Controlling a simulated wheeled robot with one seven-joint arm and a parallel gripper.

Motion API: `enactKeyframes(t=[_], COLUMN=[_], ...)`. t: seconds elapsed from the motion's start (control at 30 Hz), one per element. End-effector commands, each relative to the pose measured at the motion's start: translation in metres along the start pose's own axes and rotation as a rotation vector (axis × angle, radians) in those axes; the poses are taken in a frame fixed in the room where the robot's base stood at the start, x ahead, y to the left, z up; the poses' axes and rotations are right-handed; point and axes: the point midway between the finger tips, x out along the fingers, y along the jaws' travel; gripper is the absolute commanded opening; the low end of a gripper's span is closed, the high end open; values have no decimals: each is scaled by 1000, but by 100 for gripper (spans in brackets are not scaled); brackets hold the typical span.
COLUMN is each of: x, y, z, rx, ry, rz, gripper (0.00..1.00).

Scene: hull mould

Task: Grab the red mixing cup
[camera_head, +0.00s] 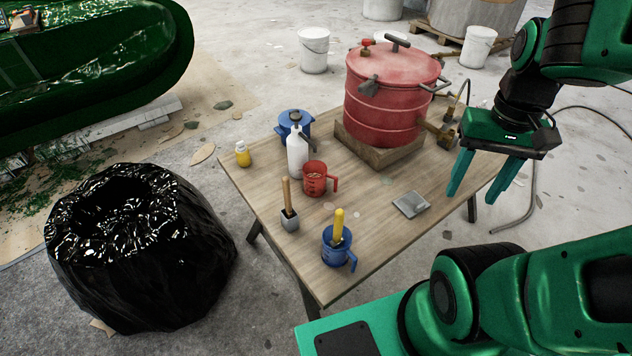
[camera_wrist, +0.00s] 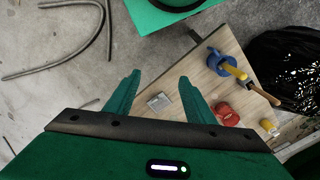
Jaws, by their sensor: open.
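The red mixing cup (camera_head: 315,180) stands upright on the wooden table, its handle pointing right. It sits just in front of a white bottle (camera_head: 297,150). The red cup also shows in the wrist view (camera_wrist: 226,114), right of my fingers. My gripper (camera_head: 485,190) is open and empty, above the table's right edge, well to the right of the red cup. In the wrist view my two fingers (camera_wrist: 157,92) are spread apart with nothing between them.
A red pressure pot (camera_head: 390,95) stands at the table's back. A blue cup (camera_head: 338,250) with a yellow-handled tool and a wooden-handled brush (camera_head: 288,208) stand in front. A grey square (camera_head: 411,204) lies at right. A black bag (camera_head: 140,240) stands left of the table.

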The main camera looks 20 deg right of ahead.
Motion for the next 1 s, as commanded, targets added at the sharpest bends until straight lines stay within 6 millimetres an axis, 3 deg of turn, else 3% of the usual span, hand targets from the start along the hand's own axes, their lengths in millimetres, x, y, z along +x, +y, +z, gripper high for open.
enactKeyframes(t=[0.03,0.1,0.27,0.6,1.0], x=[-2,0,17,86,169], y=[3,0,-16,-76,-158], z=[4,-1,-30,-96,-144], rx=[8,19,64,253,600], ry=[12,11,4,-52,-226], rz=[-7,-6,-17,-152,-440], gripper=[62,76,76,76,76])
